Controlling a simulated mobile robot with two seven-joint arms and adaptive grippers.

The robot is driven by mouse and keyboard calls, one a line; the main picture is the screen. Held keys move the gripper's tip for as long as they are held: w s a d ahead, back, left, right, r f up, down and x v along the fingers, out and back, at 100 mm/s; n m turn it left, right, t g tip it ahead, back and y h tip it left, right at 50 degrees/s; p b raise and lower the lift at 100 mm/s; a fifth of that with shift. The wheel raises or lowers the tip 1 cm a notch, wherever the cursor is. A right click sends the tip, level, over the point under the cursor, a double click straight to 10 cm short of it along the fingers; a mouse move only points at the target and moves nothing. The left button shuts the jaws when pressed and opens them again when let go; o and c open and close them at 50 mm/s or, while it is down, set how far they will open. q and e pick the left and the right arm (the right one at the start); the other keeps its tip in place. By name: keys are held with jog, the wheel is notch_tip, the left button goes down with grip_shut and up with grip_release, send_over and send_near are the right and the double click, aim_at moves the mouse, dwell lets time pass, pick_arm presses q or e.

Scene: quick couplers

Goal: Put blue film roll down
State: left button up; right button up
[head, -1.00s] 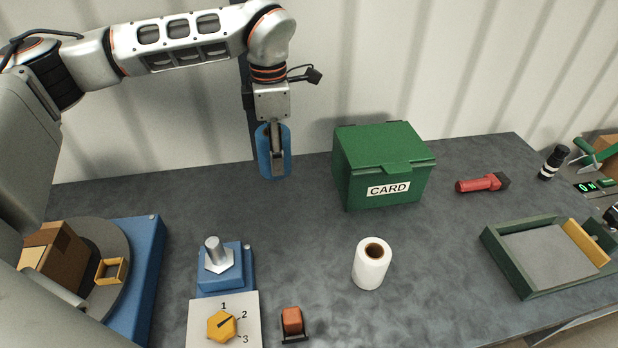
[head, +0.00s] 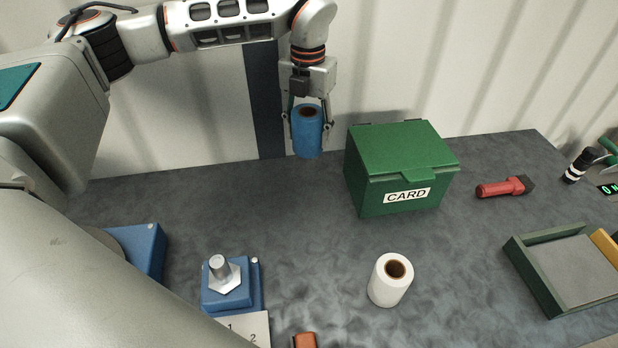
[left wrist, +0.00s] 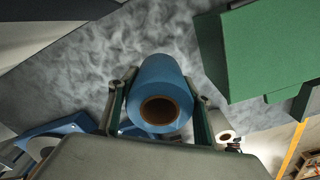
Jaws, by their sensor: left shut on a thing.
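The blue film roll (head: 308,134) is upright between the fingers of my left gripper (head: 308,126), at the back of the table, left of the green card box. My left gripper is shut on it, one finger on each side. In the left wrist view the roll (left wrist: 160,84) shows its brown core, with the fingers of the gripper (left wrist: 160,108) around it. I cannot tell for certain whether its lower end touches the table. My right gripper is not in view.
The green CARD box (head: 402,168) stands right of the roll. A white roll (head: 390,281) stands at the front middle. A blue block with a metal bolt (head: 226,282) is front left. A red flashlight (head: 503,187) and a green tray (head: 545,290) are at right. The centre-left table is clear.

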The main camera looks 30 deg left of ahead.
pick_arm(q)
notch_tip(320, 180, down, 14)
jog(key=shift+f, duration=0.25)
dwell(0.3)
jog(key=shift+f, duration=0.2)
jog(key=o, duration=1.2)
notch_tip(320, 180, up, 12)
jog(key=shift+r, duration=0.2)
